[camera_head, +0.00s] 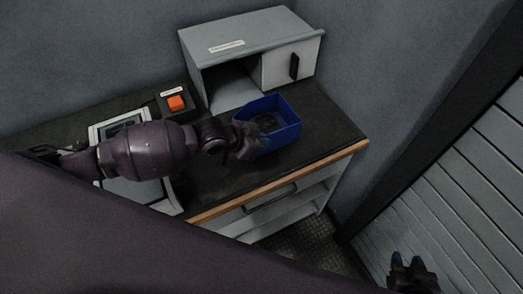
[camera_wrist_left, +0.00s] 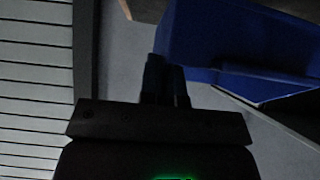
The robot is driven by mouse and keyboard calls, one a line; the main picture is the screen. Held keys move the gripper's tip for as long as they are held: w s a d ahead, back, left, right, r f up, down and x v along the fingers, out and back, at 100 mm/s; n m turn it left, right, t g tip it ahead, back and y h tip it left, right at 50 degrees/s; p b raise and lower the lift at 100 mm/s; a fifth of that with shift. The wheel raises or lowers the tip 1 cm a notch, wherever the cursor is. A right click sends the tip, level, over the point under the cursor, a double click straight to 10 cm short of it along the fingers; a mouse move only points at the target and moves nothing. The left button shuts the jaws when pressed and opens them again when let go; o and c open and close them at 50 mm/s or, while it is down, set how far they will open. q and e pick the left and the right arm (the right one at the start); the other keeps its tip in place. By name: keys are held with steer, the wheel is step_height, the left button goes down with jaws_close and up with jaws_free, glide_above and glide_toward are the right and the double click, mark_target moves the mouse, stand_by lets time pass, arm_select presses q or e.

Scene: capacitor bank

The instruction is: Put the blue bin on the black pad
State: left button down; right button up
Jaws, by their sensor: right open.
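The blue bin (camera_head: 287,133) is an open-topped box at the right part of the dark counter, in front of the grey cabinet. Its inside shows a dark patch. My left gripper (camera_head: 246,138) is at the bin's left wall, its fingers close together on the wall. In the left wrist view the left fingers (camera_wrist_left: 167,82) meet the lower left edge of the bin (camera_wrist_left: 230,35). My right gripper (camera_head: 408,264) is open and empty at the bottom right, away from the counter. I cannot make out a separate black pad on the dark counter top.
The grey cabinet (camera_head: 250,35) has an open bay at left and a door with a black handle. A red button box (camera_head: 176,103) stands left of it. A drawer unit (camera_head: 270,205) is under the counter's wooden edge. A slatted panel (camera_head: 470,190) is at right.

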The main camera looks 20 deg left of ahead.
mark_target(267, 152)
arm_select(q)
steer(key=shift+f, duration=2.25)
steer(key=shift+f, duration=0.1)
steer(key=c, duration=1.3)
jaws_free()
steer(key=shift+c, duration=0.2)
steer(key=shift+s, duration=0.1)
steer(key=v, duration=1.2)
